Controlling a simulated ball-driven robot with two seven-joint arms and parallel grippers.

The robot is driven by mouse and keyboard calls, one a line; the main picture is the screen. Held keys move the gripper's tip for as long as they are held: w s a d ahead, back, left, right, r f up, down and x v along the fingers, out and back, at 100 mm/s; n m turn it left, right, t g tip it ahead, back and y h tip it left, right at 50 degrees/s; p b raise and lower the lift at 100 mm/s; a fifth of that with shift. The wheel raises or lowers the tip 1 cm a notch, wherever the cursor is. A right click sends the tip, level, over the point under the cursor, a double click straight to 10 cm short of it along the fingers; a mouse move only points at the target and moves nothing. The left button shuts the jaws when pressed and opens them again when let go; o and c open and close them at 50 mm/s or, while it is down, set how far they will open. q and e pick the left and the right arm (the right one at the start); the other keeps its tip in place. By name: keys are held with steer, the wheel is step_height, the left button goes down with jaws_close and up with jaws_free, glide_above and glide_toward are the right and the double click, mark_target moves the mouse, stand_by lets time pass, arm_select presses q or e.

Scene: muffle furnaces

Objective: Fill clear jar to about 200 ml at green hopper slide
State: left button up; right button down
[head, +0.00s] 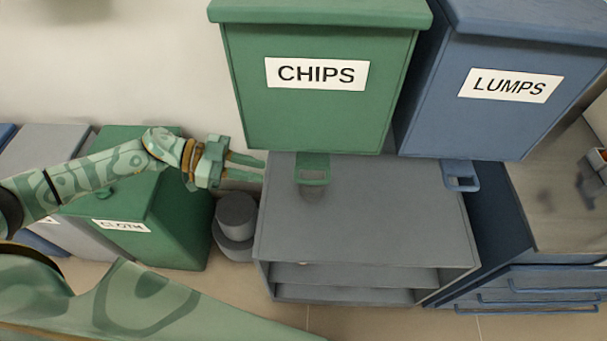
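The green hopper (320,115), labelled CHIPS, stands above the grey shelf unit (370,225). Its green slide (313,168) sticks out below its front edge, with a slot at its end. No clear jar can be made out. A faint dark round patch shows on the shelf top just below the slide, and I cannot tell what it is. My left gripper (264,168) points right, a little left of the slide and apart from it. Its two fingers are spread, with nothing seen between them. My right gripper is not in view.
A blue hopper (510,100) labelled LUMPS, with its own slide (461,176), stands at the right. A green CLOTH bin (180,225) and a round grey container (237,215) stand left of the shelf. Blue drawers (540,280) are at the right. Most of the shelf top is clear.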

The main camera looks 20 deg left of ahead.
mark_target(300, 180)
arm_select(q)
steer(key=b+x, duration=0.1)
steer(key=x, duration=1.2)
steer(key=shift+w+d+f, duration=0.1)
steer(key=shift+w+d, duration=0.05)
steer(key=shift+d, duration=0.1)
jaws_close()
